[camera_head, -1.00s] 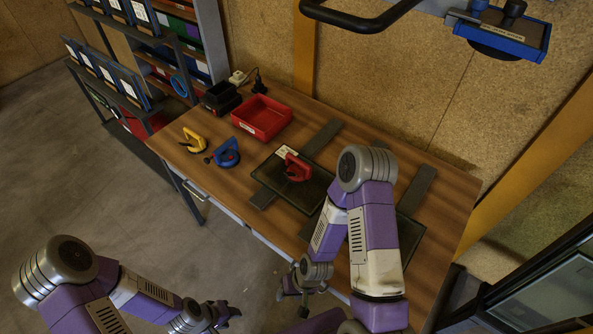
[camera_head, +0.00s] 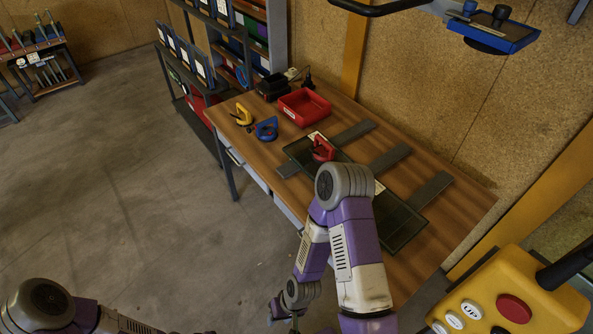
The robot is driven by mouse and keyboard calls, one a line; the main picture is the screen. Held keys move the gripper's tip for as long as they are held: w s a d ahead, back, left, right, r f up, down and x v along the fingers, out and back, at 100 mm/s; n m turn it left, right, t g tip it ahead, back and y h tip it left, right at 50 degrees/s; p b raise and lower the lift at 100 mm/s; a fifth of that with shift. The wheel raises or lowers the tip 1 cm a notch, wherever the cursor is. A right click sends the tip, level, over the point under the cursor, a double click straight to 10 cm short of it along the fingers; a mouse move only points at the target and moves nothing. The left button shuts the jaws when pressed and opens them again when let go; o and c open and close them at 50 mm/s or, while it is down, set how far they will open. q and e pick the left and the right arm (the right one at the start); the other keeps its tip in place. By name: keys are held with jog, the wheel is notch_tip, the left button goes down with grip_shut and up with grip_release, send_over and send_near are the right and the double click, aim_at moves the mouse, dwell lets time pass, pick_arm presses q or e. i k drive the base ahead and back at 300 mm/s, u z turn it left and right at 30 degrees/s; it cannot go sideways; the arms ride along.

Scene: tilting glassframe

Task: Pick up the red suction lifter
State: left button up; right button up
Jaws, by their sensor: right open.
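The red suction lifter (camera_head: 322,148) sits on the dark glass pane (camera_head: 396,222) on the wooden table. A yellow suction lifter (camera_head: 243,115) and a blue suction lifter (camera_head: 266,129) stand on the table to its left. My right gripper (camera_head: 281,309) is at the bottom of the picture, well below and apart from the red lifter, in front of the table edge. It is open and empty, partly cut off by the frame. My right arm covers part of the glass. My left arm shows at the bottom left; its gripper is out of view.
A red bin (camera_head: 303,107) and a black box (camera_head: 272,87) stand at the table's back left. Grey strips (camera_head: 430,190) lie beneath the glass. A yellow control box (camera_head: 510,300) is at lower right. A blue-framed device (camera_head: 492,30) hangs above.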

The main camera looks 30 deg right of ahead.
aim_at(327, 151)
jog(key=u, duration=3.2)
jog(key=i, duration=0.1)
jog(key=z, duration=2.95)
jog(key=i, duration=1.5)
jog(key=z, duration=1)
